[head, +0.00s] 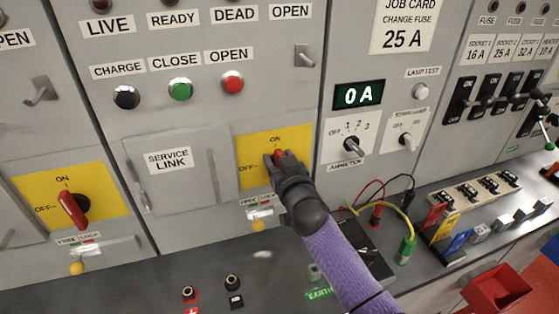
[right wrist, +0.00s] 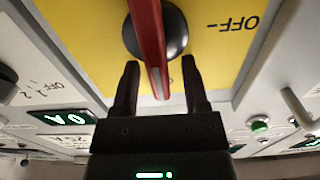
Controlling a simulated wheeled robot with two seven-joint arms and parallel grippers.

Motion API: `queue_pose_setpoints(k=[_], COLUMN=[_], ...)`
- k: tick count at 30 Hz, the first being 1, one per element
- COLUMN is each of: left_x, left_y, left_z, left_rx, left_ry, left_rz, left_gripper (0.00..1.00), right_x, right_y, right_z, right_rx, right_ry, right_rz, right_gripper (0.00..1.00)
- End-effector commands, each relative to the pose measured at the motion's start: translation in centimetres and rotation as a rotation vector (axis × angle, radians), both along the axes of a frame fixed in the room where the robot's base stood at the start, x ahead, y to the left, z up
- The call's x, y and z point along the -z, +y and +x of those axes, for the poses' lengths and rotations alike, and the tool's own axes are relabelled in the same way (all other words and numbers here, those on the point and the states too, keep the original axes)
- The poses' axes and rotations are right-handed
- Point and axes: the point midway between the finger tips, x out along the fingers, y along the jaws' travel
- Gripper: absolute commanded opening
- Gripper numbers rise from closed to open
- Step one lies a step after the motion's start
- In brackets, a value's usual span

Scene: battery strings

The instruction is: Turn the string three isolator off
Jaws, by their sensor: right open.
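A rotary isolator with a red handle (head: 278,154) sits on a yellow plate (head: 300,143) marked ON at the top and OFF at the left. The handle looks upright, toward ON, though my gripper covers much of it. No string number is readable on it. My right gripper (head: 279,160) is at this handle. In the right wrist view the red handle (right wrist: 148,35) reaches down between the two open fingers of my right gripper (right wrist: 160,66), with gaps at both sides; the black knob (right wrist: 176,30) is behind it. My left gripper is not in view.
A second isolator (head: 72,208) on a yellow plate is at the left. The service link door (head: 175,172) lies between the two. The 0 A display (head: 358,95) and a selector knob (head: 352,146) are to the right. Cables and a red bin (head: 500,288) are lower right.

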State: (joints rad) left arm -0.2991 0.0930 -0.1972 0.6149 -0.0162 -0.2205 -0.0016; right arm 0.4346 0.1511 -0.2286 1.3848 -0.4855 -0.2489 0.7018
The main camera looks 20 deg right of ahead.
Motion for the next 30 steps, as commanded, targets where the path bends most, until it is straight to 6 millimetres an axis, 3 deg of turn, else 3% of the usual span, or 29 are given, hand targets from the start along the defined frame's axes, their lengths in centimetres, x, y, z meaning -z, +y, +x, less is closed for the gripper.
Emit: queue_pose_setpoints(k=[3,4,12,30], left_x=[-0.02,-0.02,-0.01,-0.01], left_y=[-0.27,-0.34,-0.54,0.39], left_z=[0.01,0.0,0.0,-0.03], left_rx=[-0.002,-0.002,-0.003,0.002], left_ry=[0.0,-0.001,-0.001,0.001], left_rz=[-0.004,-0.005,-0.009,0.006], left_gripper=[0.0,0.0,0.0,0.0], right_x=[-0.01,-0.01,0.06,0.68], right_y=[0.01,0.01,0.01,0.21], right_z=[-0.02,-0.03,-0.05,-0.16], right_rx=[0.0,0.0,0.0,0.002], right_ry=[0.0,0.0,0.002,0.015], right_rz=[0.0,0.0,0.0,-0.065], right_gripper=[0.57,0.53,0.0,0.0])
